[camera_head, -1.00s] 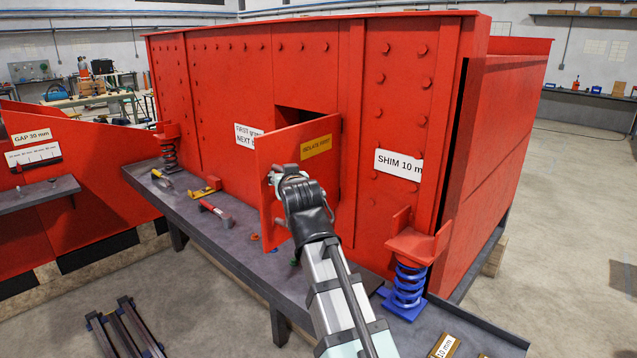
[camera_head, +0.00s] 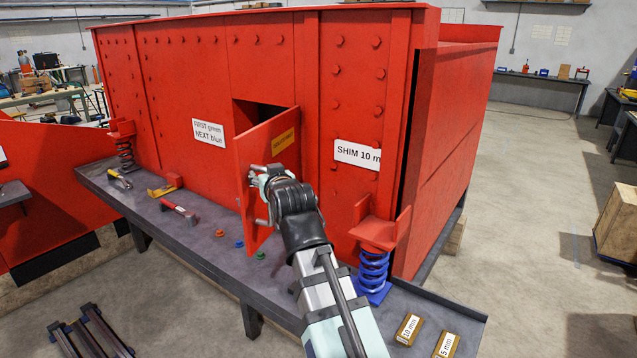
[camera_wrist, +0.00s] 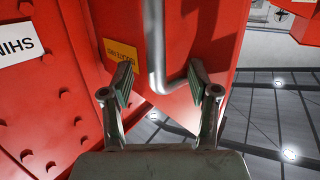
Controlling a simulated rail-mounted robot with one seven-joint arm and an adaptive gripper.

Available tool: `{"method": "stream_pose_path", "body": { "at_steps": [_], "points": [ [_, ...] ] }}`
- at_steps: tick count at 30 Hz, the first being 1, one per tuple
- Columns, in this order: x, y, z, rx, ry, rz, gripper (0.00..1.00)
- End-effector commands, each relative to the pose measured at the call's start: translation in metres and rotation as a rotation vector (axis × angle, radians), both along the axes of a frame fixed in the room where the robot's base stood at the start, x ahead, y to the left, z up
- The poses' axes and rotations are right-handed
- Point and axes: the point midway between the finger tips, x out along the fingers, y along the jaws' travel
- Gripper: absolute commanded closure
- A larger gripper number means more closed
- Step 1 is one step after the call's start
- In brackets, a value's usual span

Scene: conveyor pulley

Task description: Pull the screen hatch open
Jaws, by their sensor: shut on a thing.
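The red screen hatch (camera_head: 254,150) stands swung out from the red screen wall, hinged on its right side. A dark opening (camera_head: 262,115) shows above and behind it. A yellow label (camera_head: 283,142) is on the hatch's outer face. My gripper (camera_head: 264,190) is at the hatch's free left side. The hatch face (camera_wrist: 205,40) lies behind the handle. The exact finger contact is hard to see.
A grey bench (camera_head: 190,232) below the hatch bears a red-handled tool (camera_head: 178,210), small coloured pieces and a blue spring (camera_head: 372,270). Shim blocks (camera_head: 408,328) lie at the front right. A wooden crate (camera_head: 617,225) stands far right. The floor between is open.

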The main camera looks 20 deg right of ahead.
Motion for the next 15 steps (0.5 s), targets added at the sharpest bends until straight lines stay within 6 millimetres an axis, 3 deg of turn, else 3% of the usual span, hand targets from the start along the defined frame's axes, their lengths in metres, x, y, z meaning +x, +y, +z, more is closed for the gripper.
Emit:
{"method": "stream_pose_path", "body": {
  "at_steps": [1,15],
  "points": [
    [-0.001,-0.006,0.007,-0.001,-0.016,-0.008,0.57],
    [-0.024,-0.028,0.002,-0.004,-0.008,-0.009,0.57]
  ]
}}
